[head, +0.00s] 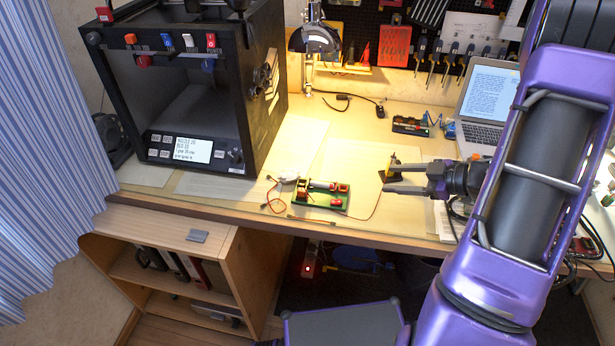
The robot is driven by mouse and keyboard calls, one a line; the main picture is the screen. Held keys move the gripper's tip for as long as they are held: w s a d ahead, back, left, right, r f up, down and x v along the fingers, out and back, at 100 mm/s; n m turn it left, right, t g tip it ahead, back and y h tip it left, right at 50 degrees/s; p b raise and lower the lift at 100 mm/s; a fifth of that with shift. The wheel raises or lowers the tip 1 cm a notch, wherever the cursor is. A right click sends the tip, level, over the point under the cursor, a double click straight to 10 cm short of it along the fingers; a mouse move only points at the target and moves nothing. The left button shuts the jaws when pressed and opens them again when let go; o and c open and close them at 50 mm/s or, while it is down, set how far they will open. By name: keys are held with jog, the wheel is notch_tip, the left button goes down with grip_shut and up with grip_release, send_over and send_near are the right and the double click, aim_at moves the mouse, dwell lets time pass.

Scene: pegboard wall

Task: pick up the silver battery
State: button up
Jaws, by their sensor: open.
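What looks like the silver battery (322,185) is a small, pale cylinder lying on a green circuit board (318,204) near the front edge of the table. Red parts sit beside it on the board. My gripper (388,178) is open to the right of the board, with its fingers pointing left toward it. There is a gap between the fingertips and the board. Nothing shows between the fingers. The exact height of my gripper above the table is hard to tell.
A black 3D printer (262,100) stands at the left of the table (330,120). A desk lamp (314,38) and an open laptop (489,95) are behind. A red wire (366,217) and loose leads lie around the board. A small dark and yellow item shows just behind my gripper.

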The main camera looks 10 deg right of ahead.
jog(key=s+a+g+y, duration=0.1)
jog(key=a, duration=0.1)
jog(key=n+b, duration=0.1)
jog(key=b, duration=0.1)
send_near(326, 185)
jog(key=shift+x, duration=1.1)
jog(key=shift+b+x, duration=0.6)
jog(key=shift+x, duration=2.6)
grip_shut()
